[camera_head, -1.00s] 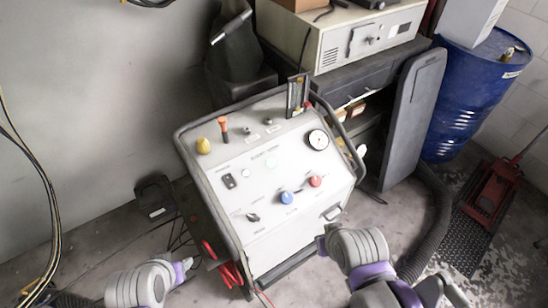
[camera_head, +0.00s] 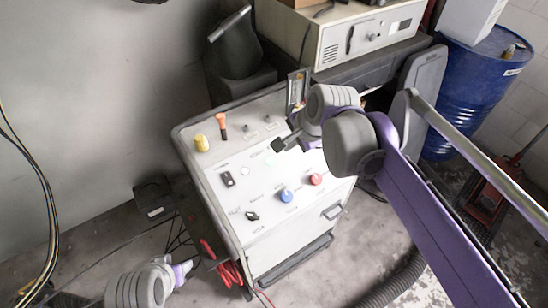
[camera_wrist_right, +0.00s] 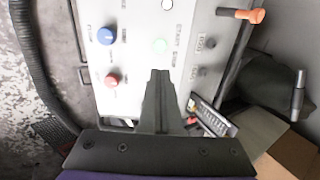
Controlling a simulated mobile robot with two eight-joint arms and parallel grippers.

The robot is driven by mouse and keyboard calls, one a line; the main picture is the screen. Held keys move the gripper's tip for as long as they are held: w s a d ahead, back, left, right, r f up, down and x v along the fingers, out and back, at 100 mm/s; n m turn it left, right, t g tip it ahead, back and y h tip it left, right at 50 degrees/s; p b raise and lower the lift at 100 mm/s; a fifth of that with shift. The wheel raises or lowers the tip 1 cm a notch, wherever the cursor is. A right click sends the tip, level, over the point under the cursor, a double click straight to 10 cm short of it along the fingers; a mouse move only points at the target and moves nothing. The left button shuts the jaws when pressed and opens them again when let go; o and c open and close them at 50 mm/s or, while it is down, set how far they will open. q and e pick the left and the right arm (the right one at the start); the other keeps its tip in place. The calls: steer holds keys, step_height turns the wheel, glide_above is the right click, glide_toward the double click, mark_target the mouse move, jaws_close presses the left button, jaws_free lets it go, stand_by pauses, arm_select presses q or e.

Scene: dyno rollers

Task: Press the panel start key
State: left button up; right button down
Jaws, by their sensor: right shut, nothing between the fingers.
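The white control panel (camera_head: 225,205) on a grey cart stands in the middle of the head view. The button labels are too small to read. My right gripper (camera_head: 282,145) is shut and empty, its dark fingers reaching over the panel near the green button. It also shows in the right wrist view (camera_wrist_right: 160,74). I cannot tell whether it touches the panel. My left gripper (camera_head: 189,266) is low, left of the cart; its fingers are unclear.
A blue knob (camera_head: 286,196), a red knob (camera_head: 316,179), a black switch (camera_head: 228,180) and a white button (camera_head: 245,171) share the panel. A yellow knob (camera_head: 201,143) and an orange-handled lever (camera_head: 221,125) stand at its top. A blue barrel (camera_head: 470,95) is right.

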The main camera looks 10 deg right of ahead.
mark_target(271, 160)
steer(key=shift+f, duration=0.1)
steer(key=x, duration=1.3)
steer(key=shift+w+f+b, duration=0.15)
steer(key=shift+f+b, duration=0.2)
steer(key=shift+b, duration=0.05)
arm_select(q)
steer(key=shift+s+f, duration=0.1)
steer(key=shift+f, duration=0.4)
